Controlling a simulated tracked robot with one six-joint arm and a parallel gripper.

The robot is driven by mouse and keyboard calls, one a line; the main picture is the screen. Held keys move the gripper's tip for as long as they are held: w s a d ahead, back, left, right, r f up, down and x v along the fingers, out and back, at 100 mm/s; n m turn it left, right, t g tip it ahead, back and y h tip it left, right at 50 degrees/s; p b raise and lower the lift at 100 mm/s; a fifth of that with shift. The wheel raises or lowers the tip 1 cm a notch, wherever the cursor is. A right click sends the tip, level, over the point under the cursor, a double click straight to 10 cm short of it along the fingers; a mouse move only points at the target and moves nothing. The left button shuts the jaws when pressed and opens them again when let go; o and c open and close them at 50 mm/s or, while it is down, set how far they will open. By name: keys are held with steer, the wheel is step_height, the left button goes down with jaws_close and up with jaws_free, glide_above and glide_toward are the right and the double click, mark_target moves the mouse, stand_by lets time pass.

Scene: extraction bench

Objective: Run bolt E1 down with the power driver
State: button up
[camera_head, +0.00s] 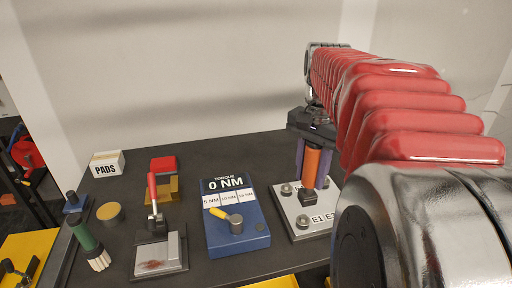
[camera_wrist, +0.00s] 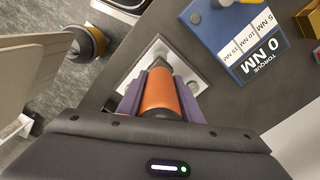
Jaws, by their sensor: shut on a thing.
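My gripper (camera_head: 311,142) is shut on the orange power driver (camera_head: 311,168), its purple fingers on either side. In the wrist view the driver (camera_wrist: 159,94) points away between the fingers. Its dark lower end (camera_head: 306,195) is over the pale bolt plate (camera_head: 297,232), above the E1 label (camera_head: 317,219). Whether it touches a bolt head, I cannot tell. Bolt heads show at the plate's left (camera_head: 287,188) and front (camera_head: 303,221). The blue torque box (camera_head: 238,242) reads 0 NM. Its yellow-handled knob (camera_head: 235,222) points towards the 5 NM mark.
Left of the torque box stand a red-handled lever device (camera_head: 153,190), a red and gold block (camera_head: 163,166), a PADS box (camera_head: 107,164), a yellow-topped disc (camera_head: 110,212) and a green-handled brush (camera_head: 86,236). Dark bench top (camera_head: 205,160) is clear behind the torque box.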

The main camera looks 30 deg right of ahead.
mark_target(307, 196)
steer(key=shift+a, duration=0.1)
stand_by(0.3)
steer(key=shift+f, duration=2.75)
steer(key=shift+f, duration=1.1)
stand_by(2.9)
steer(key=shift+r, duration=0.2)
